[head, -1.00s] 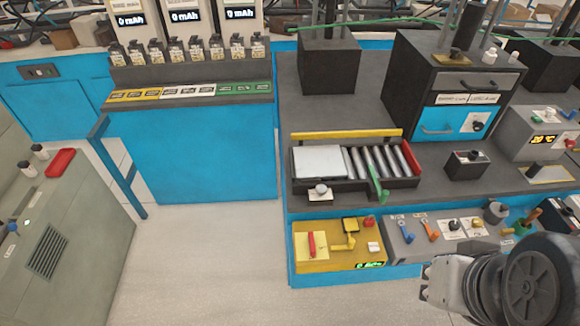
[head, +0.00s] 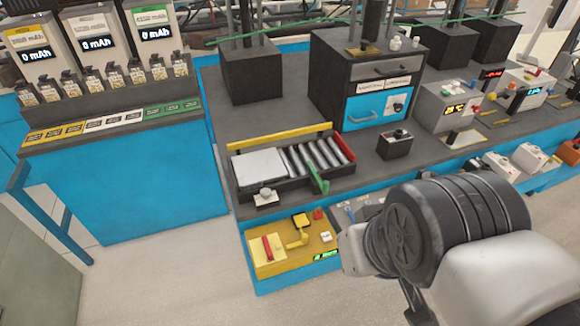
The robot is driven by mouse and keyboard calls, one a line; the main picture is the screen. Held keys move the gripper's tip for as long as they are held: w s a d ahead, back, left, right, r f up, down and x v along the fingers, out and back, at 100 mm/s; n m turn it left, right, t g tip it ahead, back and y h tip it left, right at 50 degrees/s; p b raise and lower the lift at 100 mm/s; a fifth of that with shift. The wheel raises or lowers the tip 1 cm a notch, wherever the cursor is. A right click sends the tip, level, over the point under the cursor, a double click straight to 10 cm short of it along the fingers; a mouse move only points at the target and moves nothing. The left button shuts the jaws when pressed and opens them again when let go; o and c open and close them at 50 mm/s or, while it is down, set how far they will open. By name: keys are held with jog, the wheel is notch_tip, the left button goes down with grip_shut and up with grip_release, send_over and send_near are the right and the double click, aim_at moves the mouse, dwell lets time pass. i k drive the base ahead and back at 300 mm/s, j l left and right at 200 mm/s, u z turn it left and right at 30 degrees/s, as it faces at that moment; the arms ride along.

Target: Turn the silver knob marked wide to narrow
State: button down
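A small silver knob (head: 265,192) stands on a white plate at the front left corner of the roller conveyor (head: 327,185). Any marking on its plate is too small to read, so I cannot tell whether it says wide or narrow. The conveyor has a white plate at left, several metal rollers at right, a yellow rail behind and a green bar in front. My arm's dark, round joint fills the lower right, to the right of the knob and apart from it. My gripper's fingers do not show.
A yellow panel (head: 268,268) with a red handle and a yellow lever sits below the conveyor. A black box with a knob (head: 397,144) stands to its right. A blue-fronted drawer cabinet (head: 372,108) is behind. Open floor lies at front left.

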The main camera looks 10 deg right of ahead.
aim_at(266, 193)
jog(key=j+z, duration=0.8)
jog(key=j, duration=0.15)
jog(key=k+l, duration=0.05)
